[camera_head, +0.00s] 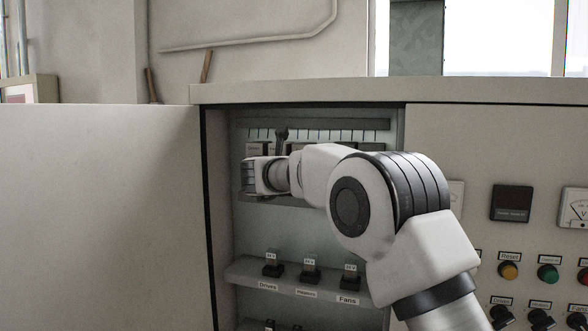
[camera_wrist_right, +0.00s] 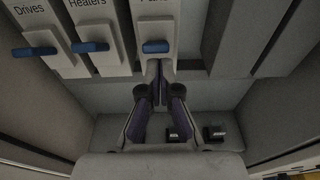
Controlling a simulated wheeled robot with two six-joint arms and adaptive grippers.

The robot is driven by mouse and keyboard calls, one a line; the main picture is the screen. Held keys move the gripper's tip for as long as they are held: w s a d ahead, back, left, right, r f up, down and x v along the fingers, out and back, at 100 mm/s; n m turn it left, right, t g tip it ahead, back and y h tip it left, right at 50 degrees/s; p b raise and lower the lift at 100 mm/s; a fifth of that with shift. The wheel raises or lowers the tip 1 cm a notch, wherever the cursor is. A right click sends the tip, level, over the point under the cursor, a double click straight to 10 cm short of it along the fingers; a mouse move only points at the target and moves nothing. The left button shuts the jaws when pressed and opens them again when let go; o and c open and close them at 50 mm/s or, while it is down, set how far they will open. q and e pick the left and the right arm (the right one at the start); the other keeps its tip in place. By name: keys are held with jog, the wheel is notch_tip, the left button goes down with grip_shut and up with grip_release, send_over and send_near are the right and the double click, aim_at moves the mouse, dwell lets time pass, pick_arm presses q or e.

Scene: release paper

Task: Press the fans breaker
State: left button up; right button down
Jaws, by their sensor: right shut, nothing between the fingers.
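In the right wrist view, the fans breaker (camera_wrist_right: 155,25) is a pale block with a blue lever (camera_wrist_right: 155,46); its label is cut by the top edge. My right gripper (camera_wrist_right: 156,70) is shut and empty, its fingertips close below this lever; I cannot tell whether they touch it. In the head view my right arm reaches into the open cabinet and hides most of the upper breaker row and the fingertips. My left gripper is out of view.
Left of the fans breaker are the heaters breaker (camera_wrist_right: 91,46) and drives breaker (camera_wrist_right: 35,51), both with blue levers. A lower shelf (camera_head: 305,290) carries black switches labelled Drives, Heaters and Fans. The open cabinet door (camera_head: 100,215) stands at left; a button panel (camera_head: 530,240) is at right.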

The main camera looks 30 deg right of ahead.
jog(key=v, duration=1.2)
jog(key=shift+w+f, duration=0.1)
